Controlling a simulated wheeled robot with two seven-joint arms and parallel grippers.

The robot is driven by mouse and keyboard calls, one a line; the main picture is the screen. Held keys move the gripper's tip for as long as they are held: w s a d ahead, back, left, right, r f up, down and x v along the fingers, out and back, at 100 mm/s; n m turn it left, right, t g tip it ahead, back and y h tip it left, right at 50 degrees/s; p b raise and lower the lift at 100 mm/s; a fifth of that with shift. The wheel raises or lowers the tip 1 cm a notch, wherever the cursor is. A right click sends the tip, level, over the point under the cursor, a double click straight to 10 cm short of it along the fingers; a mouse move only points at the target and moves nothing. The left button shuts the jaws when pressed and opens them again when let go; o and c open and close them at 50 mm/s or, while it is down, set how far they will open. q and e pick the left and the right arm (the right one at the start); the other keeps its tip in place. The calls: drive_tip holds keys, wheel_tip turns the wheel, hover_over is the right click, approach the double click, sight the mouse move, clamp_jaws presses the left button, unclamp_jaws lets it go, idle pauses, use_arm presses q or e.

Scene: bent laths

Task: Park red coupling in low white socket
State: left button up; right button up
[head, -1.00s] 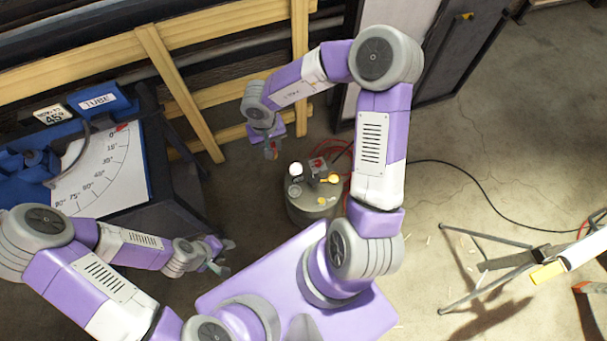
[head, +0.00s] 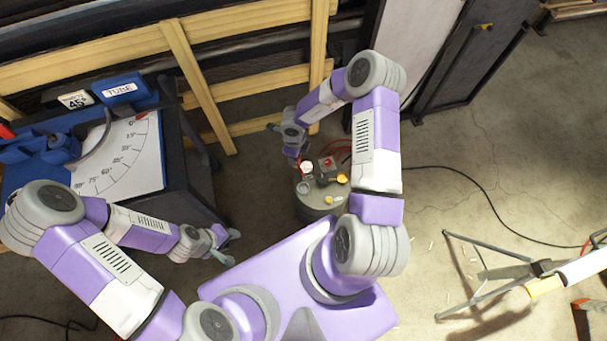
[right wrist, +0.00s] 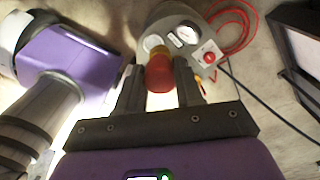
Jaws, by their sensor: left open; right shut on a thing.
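My right gripper (right wrist: 159,90) is shut on the red coupling (right wrist: 159,77), which shows between its fingers in the right wrist view. Just beyond the coupling are two round whitish fittings on a grey drum: one (right wrist: 153,42) close behind it and one (right wrist: 187,35) farther right. I cannot tell from this view which is lower. In the head view a bright white round fitting (head: 306,166) and a pale ring (head: 303,188) sit on the drum top; my right gripper (head: 296,160) is beside them at upper left, its coupling hidden. My left gripper (head: 230,246) is open and empty, away from the drum.
The drum (head: 314,210) also carries a red button box (head: 327,164) and a yellow part (head: 342,178). Red hose (right wrist: 236,25) lies beside it. A bench with an angle chart (head: 125,165) stands left, wooden rails (head: 190,80) behind.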

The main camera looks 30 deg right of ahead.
drive_tip(key=shift+s+d+f+m+b, duration=0.1)
drive_tip(key=shift+s+f+m+b, duration=0.65)
drive_tip(key=shift+f+m, duration=1.9)
drive_tip(key=shift+s+d+f+m+b, duration=0.1)
drive_tip(key=shift+s+f+m+b, duration=0.65)
drive_tip(key=shift+f+m, duration=1.85)
drive_tip(key=shift+s+d+f+m+b, duration=0.1)
drive_tip(key=shift+s+f+m+b, duration=0.6)
drive_tip(key=shift+f+m, duration=1.9)
drive_tip(key=shift+s+f+n, duration=0.25)
drive_tip(key=shift+f, duration=0.15)
drive_tip(key=o, duration=1.2)
wheel_tip(320, 180, up, 8)
drive_tip(key=p, duration=0.3)
drive_tip(key=shift+d+f, duration=0.1)
drive_tip(key=shift+f, duration=0.1)
